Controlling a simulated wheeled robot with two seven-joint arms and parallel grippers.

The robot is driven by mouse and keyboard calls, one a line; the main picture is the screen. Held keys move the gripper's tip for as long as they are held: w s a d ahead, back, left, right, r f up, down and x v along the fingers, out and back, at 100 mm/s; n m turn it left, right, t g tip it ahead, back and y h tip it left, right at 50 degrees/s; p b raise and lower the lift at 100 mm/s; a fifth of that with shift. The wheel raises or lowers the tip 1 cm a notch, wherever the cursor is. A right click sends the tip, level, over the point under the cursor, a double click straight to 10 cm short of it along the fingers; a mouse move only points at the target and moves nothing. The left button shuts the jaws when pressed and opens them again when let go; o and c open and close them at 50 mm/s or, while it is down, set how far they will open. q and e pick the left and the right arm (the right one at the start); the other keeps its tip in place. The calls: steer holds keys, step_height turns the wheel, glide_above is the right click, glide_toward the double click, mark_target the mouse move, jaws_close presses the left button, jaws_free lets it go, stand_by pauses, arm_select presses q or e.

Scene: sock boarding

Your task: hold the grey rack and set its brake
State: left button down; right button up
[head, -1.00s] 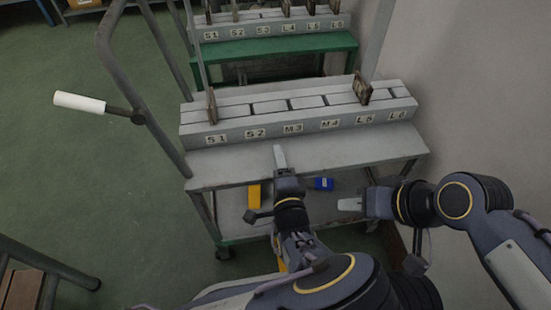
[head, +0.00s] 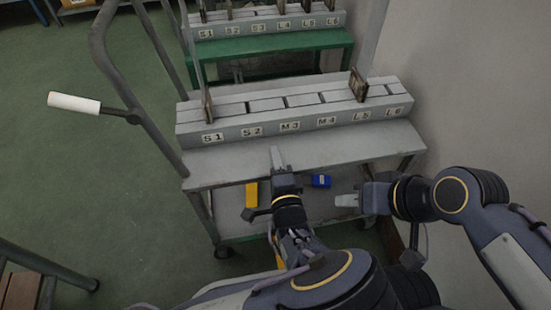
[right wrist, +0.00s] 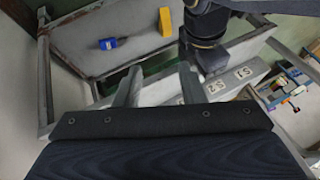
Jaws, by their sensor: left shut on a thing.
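The grey rack (head: 215,172) stands in front of me, its top ledge marked S1 to L6. A lever with a white grip (head: 74,102) sticks out to the left from its tubular side rail; I cannot tell whether this is the brake. My left gripper (head: 277,158) is shut on the rack's front shelf edge; the shelf partly hides the grip. My right gripper (head: 347,200) is empty, in front of and below the shelf edge on the right. In the right wrist view its fingers (right wrist: 158,85) are apart.
A yellow block (head: 251,195) and a blue object (head: 321,181) lie on the rack's lower shelf. A green rack (head: 270,50) stands close behind. A wall (head: 470,90) bounds the right. Green floor (head: 60,180) is open on the left; a railed step (head: 40,270) is at lower left.

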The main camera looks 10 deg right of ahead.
steer(key=shift+c, duration=0.2)
stand_by(0.7)
steer(key=c, duration=0.7)
steer(key=shift+w+r, duration=0.1)
jaws_close()
steer(key=w+a+r+g+y, duration=0.1)
steer(key=w+a+r, duration=0.2)
steer(key=w+r, duration=0.3)
steer(key=w+a+r+n, duration=0.1)
steer(key=w+a+r, duration=0.3)
steer(key=r, duration=0.4)
steer(key=w+a+r+g+y, duration=0.1)
steer(key=w+a+r, duration=0.2)
steer(key=w+r, duration=0.35)
steer(key=s+a+r, duration=0.1)
steer(key=a+r, duration=0.3)
steer(key=a, duration=0.4)
steer(key=s+a+r+g, duration=0.1)
steer(key=a+r, duration=0.3)
steer(key=a, duration=0.4)
steer(key=s+a+r, duration=0.2)
steer(key=a+r, duration=0.3)
steer(key=a, duration=0.3)
steer(key=shift+s+a, duration=0.35)
steer(key=shift+s, duration=0.05)
steer(key=shift+r, duration=0.1)
